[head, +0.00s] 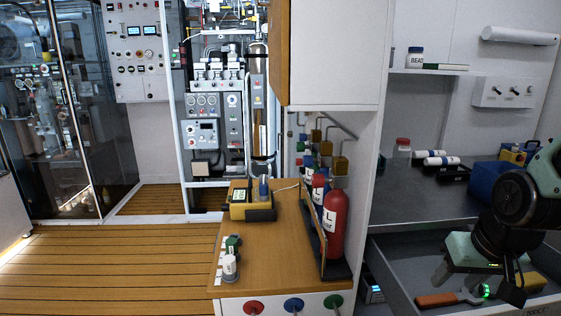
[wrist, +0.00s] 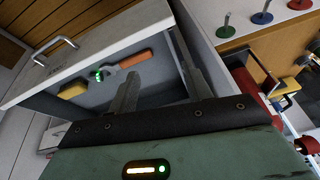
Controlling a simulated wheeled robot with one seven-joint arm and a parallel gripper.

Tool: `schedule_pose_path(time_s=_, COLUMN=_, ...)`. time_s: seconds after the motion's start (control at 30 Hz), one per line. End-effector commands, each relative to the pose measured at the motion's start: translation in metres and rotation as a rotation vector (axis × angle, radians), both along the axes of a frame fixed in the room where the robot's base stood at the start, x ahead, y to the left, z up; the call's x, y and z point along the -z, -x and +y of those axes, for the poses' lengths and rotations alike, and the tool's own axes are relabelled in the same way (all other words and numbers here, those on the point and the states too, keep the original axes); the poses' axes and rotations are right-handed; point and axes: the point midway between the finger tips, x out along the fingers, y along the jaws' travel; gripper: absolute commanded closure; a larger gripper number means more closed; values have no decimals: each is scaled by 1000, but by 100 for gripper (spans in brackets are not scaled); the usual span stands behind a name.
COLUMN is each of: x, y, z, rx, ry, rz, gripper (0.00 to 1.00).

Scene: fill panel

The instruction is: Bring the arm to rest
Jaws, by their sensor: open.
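My gripper (head: 477,281) hangs over the open drawer (head: 390,274) at the right of the head view. In the wrist view its two fingers (wrist: 155,52) are spread with nothing between them. A wrench with an orange handle (head: 436,299) and a small green light lies on the drawer floor. It also shows in the wrist view (wrist: 128,60), beyond the fingers and apart from them. My arm comes down from the right edge, with its wrist bent above the drawer.
A yellow block (wrist: 73,90) lies in the drawer beside the wrench. Above the drawer, a grey counter (head: 410,190) holds a blue box (head: 490,180) close to my arm. The wooden floor (head: 110,265) at left is clear.

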Motion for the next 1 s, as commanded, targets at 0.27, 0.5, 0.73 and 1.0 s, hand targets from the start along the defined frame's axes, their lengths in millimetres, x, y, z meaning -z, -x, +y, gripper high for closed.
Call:
schedule_pose_path(time_s=0.27, x=26, y=53, z=45, rx=-249, ry=56, rz=150, gripper=51)
schedule_pose_path(time_s=0.5, x=48, y=89, z=106, rx=-451, ry=64, rz=204, gripper=51)
schedule_pose_path(time_s=0.73, x=67, y=128, z=147, rx=-620, ry=85, rz=251, gripper=51)
schedule_pose_path(time_s=1.0, x=85, y=173, z=177, rx=-782, ry=117, rz=295, gripper=51)
